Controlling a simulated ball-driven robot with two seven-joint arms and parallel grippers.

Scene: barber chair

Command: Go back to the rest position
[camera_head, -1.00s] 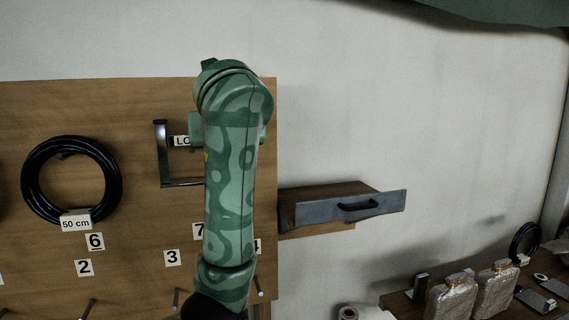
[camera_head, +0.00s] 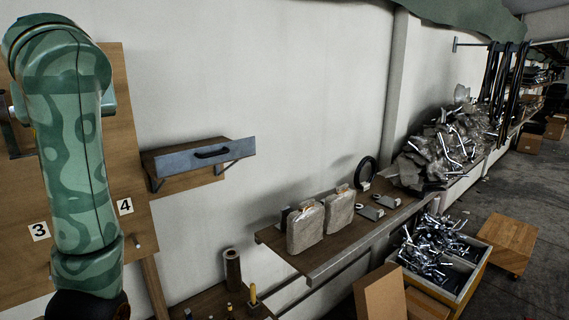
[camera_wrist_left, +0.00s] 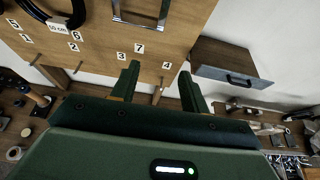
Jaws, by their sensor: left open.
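My left gripper (camera_wrist_left: 160,70) shows in the left wrist view with its two green fingers apart and nothing between them. It points toward the wooden pegboard (camera_wrist_left: 180,30), with the number labels beyond the fingertips. In the head view my green patterned left arm stands upright at the left edge, in front of the pegboard (camera_head: 125,80). The arm's lower end is cut off by the bottom edge, and the gripper does not show there. My right gripper is in neither view.
A wall-mounted drawer (camera_head: 195,160) sits right of the board. A wooden shelf (camera_head: 330,250) holds two wrapped packages (camera_head: 322,220) and small parts. Open floor lies at the right.

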